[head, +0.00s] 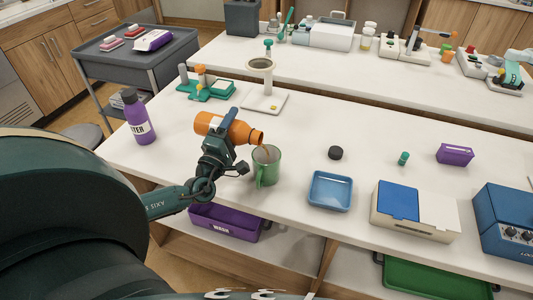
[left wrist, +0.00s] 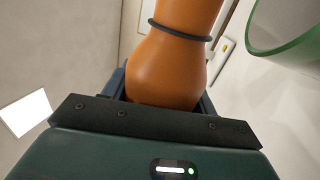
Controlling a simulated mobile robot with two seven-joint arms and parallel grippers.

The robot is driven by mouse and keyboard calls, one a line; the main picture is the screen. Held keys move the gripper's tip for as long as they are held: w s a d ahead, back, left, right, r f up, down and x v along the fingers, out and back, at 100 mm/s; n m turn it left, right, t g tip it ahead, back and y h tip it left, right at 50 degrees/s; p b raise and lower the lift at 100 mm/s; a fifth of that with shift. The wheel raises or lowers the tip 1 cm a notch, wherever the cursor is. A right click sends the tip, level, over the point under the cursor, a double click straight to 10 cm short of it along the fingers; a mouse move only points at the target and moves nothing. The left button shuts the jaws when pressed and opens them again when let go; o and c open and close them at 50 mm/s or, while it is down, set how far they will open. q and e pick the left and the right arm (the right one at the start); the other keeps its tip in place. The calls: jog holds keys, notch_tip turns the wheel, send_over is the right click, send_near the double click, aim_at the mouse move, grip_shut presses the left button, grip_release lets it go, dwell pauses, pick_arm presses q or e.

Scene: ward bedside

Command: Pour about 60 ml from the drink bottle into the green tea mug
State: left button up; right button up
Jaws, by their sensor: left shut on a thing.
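The orange drink bottle (head: 209,123) is held tilted almost level, its open mouth to the right, over the rim of the green tea mug (head: 267,171). A brownish stream shows between the bottle mouth and the mug. My left gripper (head: 227,135) is shut around the bottle. In the left wrist view the bottle (left wrist: 174,62) fills the middle, with the mug's green rim (left wrist: 290,48) at the upper right. The mug stands upright on the white table. The liquid level in it is hard to make out. My right gripper is not in view.
A black cap (head: 335,153) lies right of the mug, near a blue tray (head: 331,205). A purple bottle (head: 138,117) stands at the left. A white stand (head: 264,101) is behind the mug. A white-and-blue box (head: 415,211) is at the right.

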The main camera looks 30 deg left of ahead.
aim_at(230, 132)
pick_arm(q)
jog(key=shift+m, duration=0.5)
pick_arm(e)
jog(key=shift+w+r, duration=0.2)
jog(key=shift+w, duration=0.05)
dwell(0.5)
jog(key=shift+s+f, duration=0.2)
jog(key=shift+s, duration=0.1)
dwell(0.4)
